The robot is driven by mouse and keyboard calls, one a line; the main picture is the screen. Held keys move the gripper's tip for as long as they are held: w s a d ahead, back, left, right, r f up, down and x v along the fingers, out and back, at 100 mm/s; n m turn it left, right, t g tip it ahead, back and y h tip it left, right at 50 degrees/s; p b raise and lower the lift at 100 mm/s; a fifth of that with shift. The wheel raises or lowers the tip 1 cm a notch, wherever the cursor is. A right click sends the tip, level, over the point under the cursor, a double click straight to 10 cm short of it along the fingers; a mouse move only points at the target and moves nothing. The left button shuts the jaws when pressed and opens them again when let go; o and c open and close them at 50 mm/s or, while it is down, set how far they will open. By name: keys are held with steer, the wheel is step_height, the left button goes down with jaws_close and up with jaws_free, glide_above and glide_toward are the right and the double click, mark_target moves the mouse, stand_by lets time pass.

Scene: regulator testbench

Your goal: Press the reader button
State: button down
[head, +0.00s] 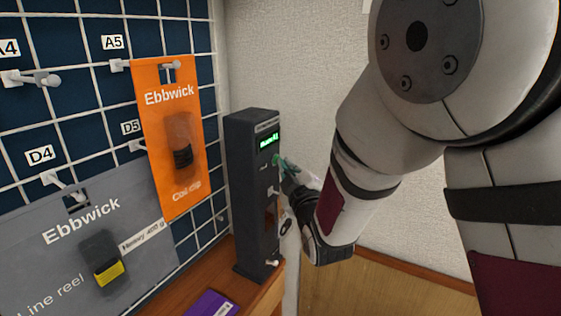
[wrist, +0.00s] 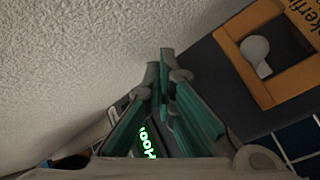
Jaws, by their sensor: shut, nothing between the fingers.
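The reader (head: 250,200) is a tall dark grey post with a lit green display (head: 266,141) near its top. My gripper (head: 279,160) is shut and empty, with its green fingertips close to the reader's front face just below the display. I cannot tell whether they touch it. The button cannot be made out; the fingers may hide it. In the wrist view my shut gripper (wrist: 165,62) reaches over the reader, whose green display text (wrist: 149,143) shows partly behind the fingers.
An orange Ebbwick packet (head: 160,110) and a grey Ebbwick packet (head: 55,245) hang on the blue wire-grid wall left of the reader. A purple packet (head: 212,304) lies on the wooden shelf. In the wrist view an orange tag (wrist: 283,85) with a pale peg is at right.

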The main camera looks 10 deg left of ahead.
steer(key=shift+d, duration=0.1)
stand_by(0.3)
steer(key=shift+s+d, duration=0.35)
steer(key=shift+d, duration=0.35)
steer(key=shift+d, duration=0.1)
steer(key=shift+s+d+b, duration=0.15)
steer(key=shift+s+d, duration=0.15)
steer(key=shift+d, duration=0.45)
steer(key=shift+s+d+b, duration=0.2)
steer(key=shift+s+d, duration=0.05)
steer(key=shift+d, duration=0.55)
steer(key=shift+s+d+b, duration=0.15)
steer(key=shift+s+d, duration=0.15)
steer(key=shift+d, duration=0.45)
